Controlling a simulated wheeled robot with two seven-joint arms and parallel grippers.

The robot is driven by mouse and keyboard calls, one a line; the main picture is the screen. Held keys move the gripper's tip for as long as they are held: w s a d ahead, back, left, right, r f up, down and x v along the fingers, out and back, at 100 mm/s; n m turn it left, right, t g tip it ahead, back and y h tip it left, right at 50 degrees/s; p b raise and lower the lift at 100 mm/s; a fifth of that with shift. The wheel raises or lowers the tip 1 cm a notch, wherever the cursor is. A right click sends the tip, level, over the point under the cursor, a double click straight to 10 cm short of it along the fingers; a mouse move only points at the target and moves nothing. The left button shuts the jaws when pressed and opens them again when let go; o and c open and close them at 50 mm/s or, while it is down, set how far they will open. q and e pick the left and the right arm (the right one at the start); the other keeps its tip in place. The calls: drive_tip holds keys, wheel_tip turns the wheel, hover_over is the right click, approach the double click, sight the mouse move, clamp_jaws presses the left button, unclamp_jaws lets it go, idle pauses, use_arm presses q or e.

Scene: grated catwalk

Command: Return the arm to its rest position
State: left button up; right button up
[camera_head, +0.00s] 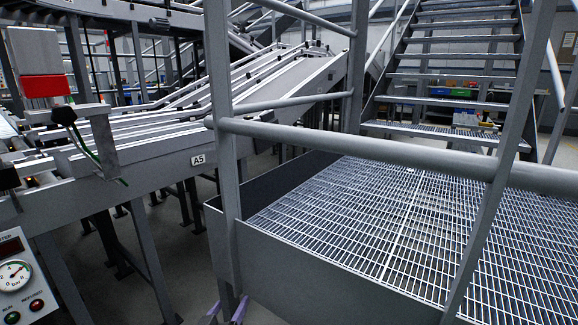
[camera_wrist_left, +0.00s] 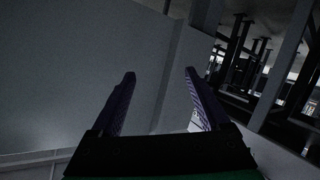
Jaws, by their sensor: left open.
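My left gripper (camera_head: 228,312) shows only as purple fingertips at the bottom edge of the head view, just below the grey side plate of the catwalk. In the left wrist view my left gripper (camera_wrist_left: 160,78) has its two dark purple fingers spread wide, with nothing between them. A plain grey panel (camera_wrist_left: 75,65) lies beyond the fingers, apart from them as far as I can tell. The rest of my left arm is hidden below the head view. My right gripper is in neither view.
The catwalk grating (camera_head: 400,215) fills the right, edged by a grey railing (camera_head: 385,150). Stairs (camera_head: 450,75) rise behind it. A conveyor (camera_head: 160,140) marked A5 runs at left. A panel with a gauge (camera_head: 15,276) stands at the lower left edge.

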use_arm(q)
drive_tip(key=s+d+f+m+g+h, duration=0.2)
drive_tip(key=s+d+f, duration=0.2)
drive_tip(key=s+f, duration=0.5)
drive_tip(key=s+d+f+m+g+h, duration=0.1)
drive_tip(key=s+d+f+m+h, duration=0.3)
drive_tip(key=s, duration=0.9)
drive_tip(key=s+a+r+g+y+p, duration=0.2)
drive_tip(key=s+a+p, duration=0.7)
drive_tip(key=p, duration=1)
drive_tip(key=s+a+r+n+g+y+p, duration=0.1)
drive_tip(key=s+a+g+y+p, duration=0.5)
drive_tip(key=p, duration=1.3)
drive_tip(key=s+a+g, duration=0.2)
drive_tip(key=s+a, duration=0.2)
drive_tip(key=s, duration=0.1)
drive_tip(key=shift+s+a+r, duration=0.25)
drive_tip(key=shift+r, duration=0.15)
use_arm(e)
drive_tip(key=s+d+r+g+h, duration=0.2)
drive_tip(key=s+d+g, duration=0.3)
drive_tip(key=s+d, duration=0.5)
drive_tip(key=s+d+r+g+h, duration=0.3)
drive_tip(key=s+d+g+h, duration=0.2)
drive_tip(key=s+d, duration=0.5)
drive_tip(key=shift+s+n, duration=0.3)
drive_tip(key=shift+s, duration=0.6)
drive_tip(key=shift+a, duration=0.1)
